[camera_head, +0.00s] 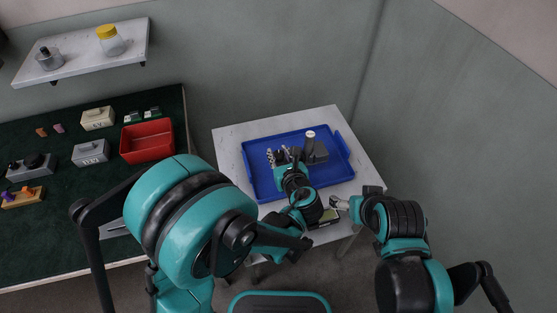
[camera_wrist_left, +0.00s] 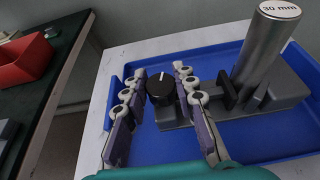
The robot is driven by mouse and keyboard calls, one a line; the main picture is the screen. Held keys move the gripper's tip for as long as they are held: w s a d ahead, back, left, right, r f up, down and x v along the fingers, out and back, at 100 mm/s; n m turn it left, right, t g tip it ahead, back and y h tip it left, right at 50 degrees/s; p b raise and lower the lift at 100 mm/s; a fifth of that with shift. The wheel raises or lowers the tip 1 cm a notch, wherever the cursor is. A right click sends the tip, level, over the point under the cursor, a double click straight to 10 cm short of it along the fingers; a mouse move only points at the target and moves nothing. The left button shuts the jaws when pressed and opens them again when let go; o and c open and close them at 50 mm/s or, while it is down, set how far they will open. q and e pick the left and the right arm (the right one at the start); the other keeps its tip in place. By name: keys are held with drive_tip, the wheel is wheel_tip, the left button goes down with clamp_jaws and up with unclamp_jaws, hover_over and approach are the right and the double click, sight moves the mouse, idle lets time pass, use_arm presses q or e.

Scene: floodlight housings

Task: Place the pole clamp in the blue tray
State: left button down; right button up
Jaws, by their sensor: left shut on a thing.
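The pole clamp (camera_head: 318,153) is a grey body with a black knob (camera_wrist_left: 160,88), black jaws and an upright grey cylinder marked "30 mm" (camera_wrist_left: 268,50). It is over the blue tray (camera_head: 262,184), within its rim. I cannot tell whether its base touches the tray floor.
The tray stands on a white table (camera_head: 229,140). On the left, a dark green bench (camera_head: 70,225) carries a red bin (camera_head: 147,141), grey boxes and small parts. A wall shelf (camera_head: 80,50) holds two jars. The tray's front left floor looks clear.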

use_arm(q)
drive_tip(key=x, duration=0.2)
drive_tip(key=b+x, duration=0.1)
drive_tip(key=x, duration=0.2)
drive_tip(key=shift+s+d+f, duration=0.15)
drive_tip(key=shift+d+f, duration=0.1)
drive_tip(key=shift+f, duration=0.1)
drive_tip(key=shift+f+b, duration=1.1)
drive_tip(key=shift+f, duration=0.8)
drive_tip(key=shift+f, duration=0.15)
drive_tip(key=c, duration=1.3)
unclamp_jaws()
drive_tip(key=shift+o, duration=0.5)
